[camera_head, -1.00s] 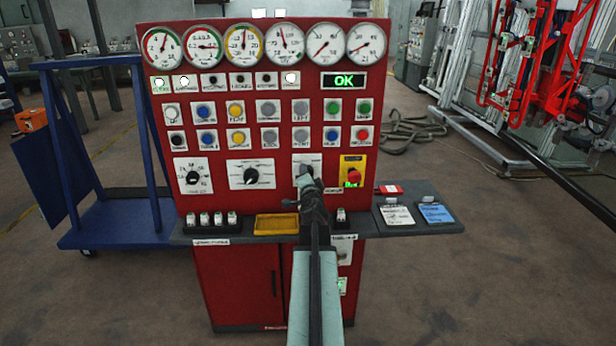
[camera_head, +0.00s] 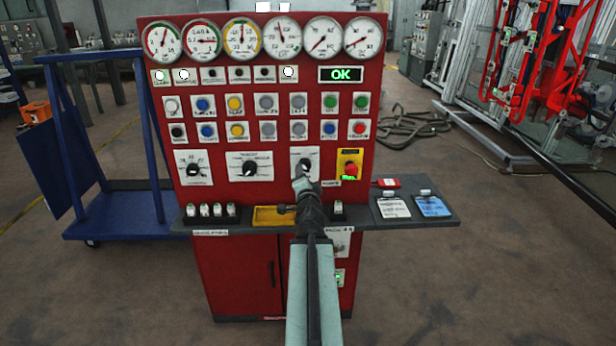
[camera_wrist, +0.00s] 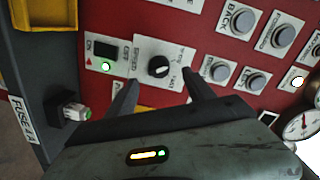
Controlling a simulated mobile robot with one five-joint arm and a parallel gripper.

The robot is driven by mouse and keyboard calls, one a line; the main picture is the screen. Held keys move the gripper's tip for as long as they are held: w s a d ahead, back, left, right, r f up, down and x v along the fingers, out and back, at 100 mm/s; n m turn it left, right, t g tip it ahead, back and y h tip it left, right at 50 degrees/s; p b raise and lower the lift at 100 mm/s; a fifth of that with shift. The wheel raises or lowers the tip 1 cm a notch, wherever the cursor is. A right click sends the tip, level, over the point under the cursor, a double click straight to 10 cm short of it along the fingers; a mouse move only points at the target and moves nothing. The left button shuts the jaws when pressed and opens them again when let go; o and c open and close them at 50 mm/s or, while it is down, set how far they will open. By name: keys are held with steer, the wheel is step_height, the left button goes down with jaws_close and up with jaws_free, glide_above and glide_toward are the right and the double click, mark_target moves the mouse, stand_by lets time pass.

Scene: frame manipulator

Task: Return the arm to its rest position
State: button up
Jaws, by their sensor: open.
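My arm (camera_head: 312,280) reaches forward from the bottom of the head view toward a red control panel (camera_head: 375,100). My gripper (camera_head: 300,188) is in front of the panel's lower right part, just below a black rotary knob (camera_head: 304,166). In the wrist view my gripper (camera_wrist: 159,80) has its two dark fingers spread apart with nothing between them. The same knob (camera_wrist: 158,66) on its white plate shows between and beyond the fingertips, apart from them. A lit green button (camera_wrist: 106,67) is left of it.
A grey shelf (camera_head: 375,222) juts out below the knobs, bearing a yellow tray (camera_head: 272,216), small fuses (camera_head: 218,210) and tags (camera_head: 432,206). A blue cart (camera_head: 120,215) stands left. Red-framed machinery (camera_head: 570,70) is at right.

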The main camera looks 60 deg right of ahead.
steer(key=shift+s+d, duration=0.15)
steer(key=w+a+r+n+t+y+p, duration=0.3)
steer(key=w+a+n+t+y, duration=0.1)
steer(key=w+a, duration=1.35)
steer(key=w+a+f+n+y+p, duration=0.15)
steer(key=w+a+n+y, duration=0.35)
steer(key=a, duration=0.8)
steer(key=w+a+f+n+y+p, duration=0.1)
steer(key=w+a+n+y+p, duration=0.15)
steer(key=w+a, duration=0.75)
steer(key=s+a+f+n+g+y+p, duration=0.1)
steer(key=s+a+f+n+g+y, duration=0.15)
steer(key=a, duration=0.65)
steer(key=s+a+f+n+g+y, duration=0.1)
steer(key=s+a+f+n+g, duration=0.25)
steer(key=a, duration=0.55)
steer(key=s+a+f+n+g+y+p, duration=0.1)
steer(key=s+a+f+n+g, duration=0.2)
steer(key=a, duration=0.6)
steer(key=s+d+f+n+g+h, duration=0.1)
steer(key=s+d+f+g, duration=0.1)
steer(key=s, duration=0.4)
steer(key=s+d+f+n+g+h, duration=0.1)
steer(key=s+d+f+n+g, duration=0.1)
steer(key=s, duration=0.5)
steer(key=shift+s+f+g, duration=0.25)
steer(key=shift+f+g, duration=0.45)
